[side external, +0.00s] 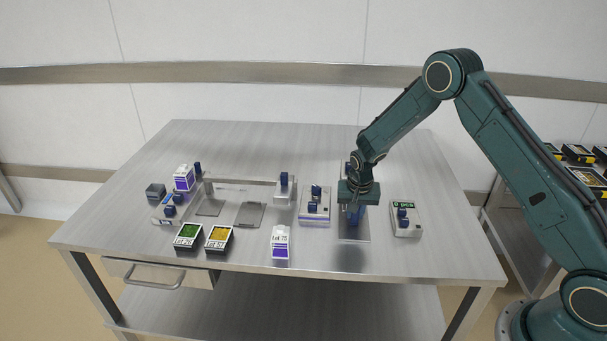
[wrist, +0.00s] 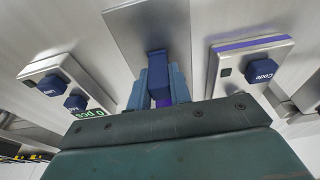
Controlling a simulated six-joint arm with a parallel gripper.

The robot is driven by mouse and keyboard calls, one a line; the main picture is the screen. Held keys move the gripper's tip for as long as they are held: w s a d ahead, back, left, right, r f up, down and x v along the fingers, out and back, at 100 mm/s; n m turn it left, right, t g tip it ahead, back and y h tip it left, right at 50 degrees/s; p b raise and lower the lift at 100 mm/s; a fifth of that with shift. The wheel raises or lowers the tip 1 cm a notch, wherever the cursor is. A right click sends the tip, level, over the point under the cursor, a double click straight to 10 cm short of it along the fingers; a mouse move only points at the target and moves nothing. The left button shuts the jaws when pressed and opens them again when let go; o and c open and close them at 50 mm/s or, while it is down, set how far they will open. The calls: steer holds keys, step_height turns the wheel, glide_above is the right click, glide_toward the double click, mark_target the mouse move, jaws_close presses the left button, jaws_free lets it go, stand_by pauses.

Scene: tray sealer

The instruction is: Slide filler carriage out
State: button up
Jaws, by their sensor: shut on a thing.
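My gripper (side external: 353,210) points down over a grey metal plate (side external: 352,236) at the right of the steel table. In the wrist view its fingers (wrist: 158,85) are shut on a dark blue handle (wrist: 158,62). A bit of purple shows below the handle between the fingers. The gripper hides most of the handle and what bears it in the side view, so I cannot tell for sure that it belongs to the filler carriage. The bare plate also shows in the wrist view (wrist: 145,25), extending beyond the handle.
Further left are a white block with a blue knob (side external: 284,190), a green-topped box (side external: 188,237), a yellow-topped box (side external: 219,239) and a purple-white carton (side external: 280,246).

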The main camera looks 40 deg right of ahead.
steer(key=shift+s+a, duration=3.15)
steer(key=shift+a, duration=0.05)
steer(key=o, duration=0.8)
steer(key=shift+r, duration=0.15)
step_height(320, 180, up, 7)
